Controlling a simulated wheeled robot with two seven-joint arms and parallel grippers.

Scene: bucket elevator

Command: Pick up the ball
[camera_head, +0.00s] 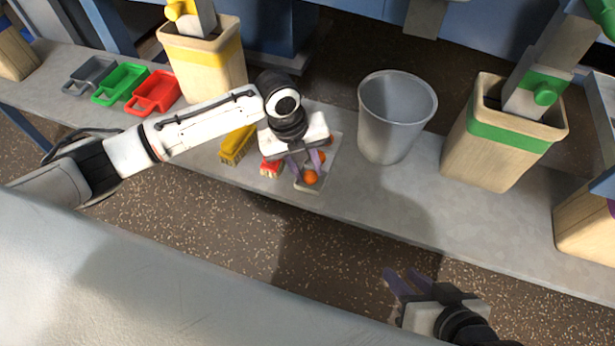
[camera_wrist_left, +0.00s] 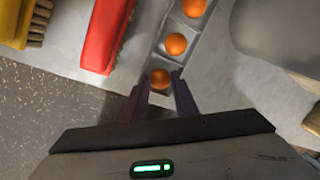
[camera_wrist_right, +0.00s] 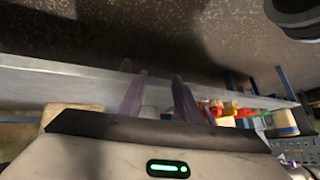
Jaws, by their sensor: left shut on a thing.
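Orange balls lie in a row in a narrow grey tray (camera_head: 309,187) on the bench. The nearest ball (camera_head: 311,177) is at the tray's front end. In the left wrist view that ball (camera_wrist_left: 159,78) sits between the fingertips of my left gripper (camera_wrist_left: 160,80), which is shut on it. My left gripper (camera_head: 308,165) points down over the tray in the head view. Two further balls show in the left wrist view, a middle one (camera_wrist_left: 176,44) and a far one (camera_wrist_left: 194,7). My right gripper (camera_head: 408,281) is open and empty, in front of the bench over the floor.
A grey bucket (camera_head: 397,115) stands right of the tray. A green-banded wooden bin (camera_head: 505,135) is further right, a yellow-banded one (camera_head: 205,65) left. A red brush (camera_head: 270,167) and yellow brush (camera_head: 237,145) lie beside the tray. Red (camera_head: 154,94), green and grey scoops lie further left.

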